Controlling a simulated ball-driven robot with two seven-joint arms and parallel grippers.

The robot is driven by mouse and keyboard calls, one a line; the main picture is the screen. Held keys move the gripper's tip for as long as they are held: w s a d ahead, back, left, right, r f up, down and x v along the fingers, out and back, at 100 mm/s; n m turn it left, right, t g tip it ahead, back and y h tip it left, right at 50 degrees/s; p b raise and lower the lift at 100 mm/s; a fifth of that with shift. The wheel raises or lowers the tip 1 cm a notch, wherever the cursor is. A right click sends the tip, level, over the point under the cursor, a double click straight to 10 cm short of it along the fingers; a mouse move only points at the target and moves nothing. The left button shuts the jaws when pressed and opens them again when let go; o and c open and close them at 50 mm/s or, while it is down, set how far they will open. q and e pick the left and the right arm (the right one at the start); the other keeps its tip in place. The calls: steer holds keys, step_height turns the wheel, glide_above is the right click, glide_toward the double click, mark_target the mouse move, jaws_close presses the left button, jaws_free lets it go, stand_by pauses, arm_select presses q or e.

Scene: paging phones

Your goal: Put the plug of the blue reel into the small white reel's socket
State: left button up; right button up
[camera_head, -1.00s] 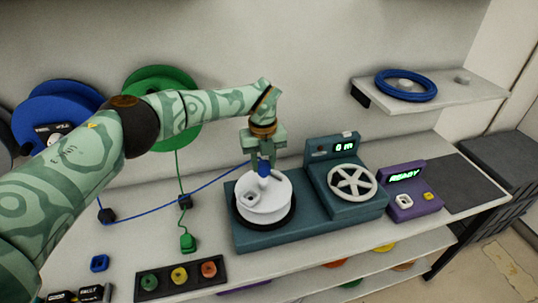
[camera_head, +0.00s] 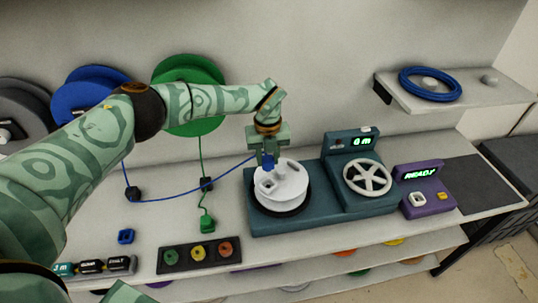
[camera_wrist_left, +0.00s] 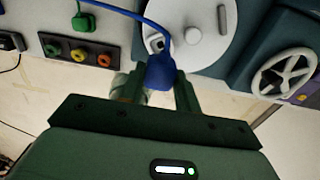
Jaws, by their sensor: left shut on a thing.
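My left gripper (camera_head: 268,158) is shut on the blue plug (camera_head: 267,161), just above the back-left part of the small white reel (camera_head: 284,194). In the left wrist view the plug (camera_wrist_left: 161,72) sits between my fingers, close to the reel's square socket (camera_wrist_left: 157,43). The socket also shows in the head view (camera_head: 267,184), a little below the plug. I cannot tell whether plug and socket touch. A blue cable runs left from the plug to the big blue reel (camera_head: 82,94) on the wall, partly hidden by my arm. Only a bit of my right arm shows, without its gripper.
The white reel sits on a teal winding machine (camera_head: 262,219) with a handwheel (camera_head: 367,178) and a "0 m" display. A purple box (camera_head: 424,192) reads "READY". A green plug (camera_head: 207,225) and a button strip (camera_head: 198,254) lie left. A shelf (camera_head: 465,106) holds a blue coil.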

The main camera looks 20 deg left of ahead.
mark_target(268, 169)
arm_select(q)
steer(key=shift+f+b, duration=1.5)
steer(key=shift+f, duration=0.95)
steer(key=shift+f, duration=0.15)
steer(key=shift+f+b, duration=0.3)
steer(key=shift+f, duration=0.45)
steer(key=shift+f, duration=0.45)
